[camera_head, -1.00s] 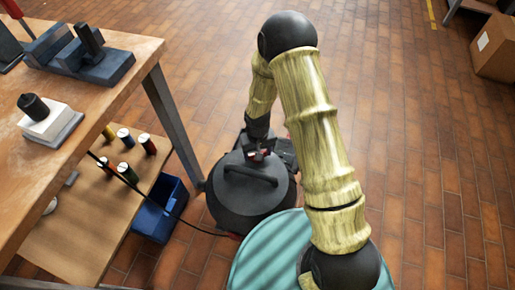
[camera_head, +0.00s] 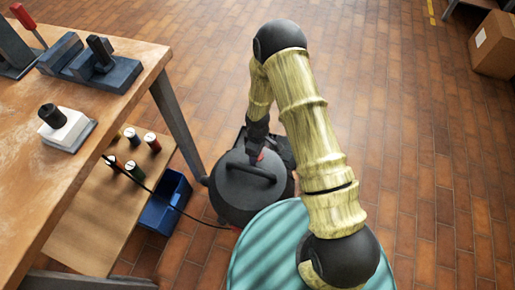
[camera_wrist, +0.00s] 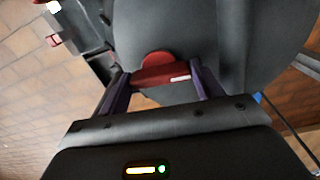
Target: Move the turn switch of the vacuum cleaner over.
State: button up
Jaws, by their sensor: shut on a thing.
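The vacuum cleaner (camera_head: 238,197) is a dark round drum with a raised bar handle (camera_head: 247,171), standing on the floor beside the bench. Its turn switch (camera_wrist: 158,75) is a red bar with a white mark on one end and a round red part behind it. In the wrist view my gripper (camera_wrist: 161,84) has one finger at each end of the red bar and is shut on it. In the head view my gripper (camera_head: 256,157) is at the far side of the lid, behind the handle, where only a speck of red shows.
A wooden workbench (camera_head: 50,190) with clamps and blocks stands at the left. A lower shelf (camera_head: 95,225) holds several small cylinders. A blue bin (camera_head: 165,205) and a cable lie beside the vacuum. A cardboard box (camera_head: 495,45) is far right.

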jog(key=shift+n, duration=0.5)
jog(key=o, duration=1)
jog(key=shift+r, duration=0.1)
notch_tip(320, 180, up, 17)
jog(key=p, duration=0.4)
jog(key=shift+r, duration=0.1)
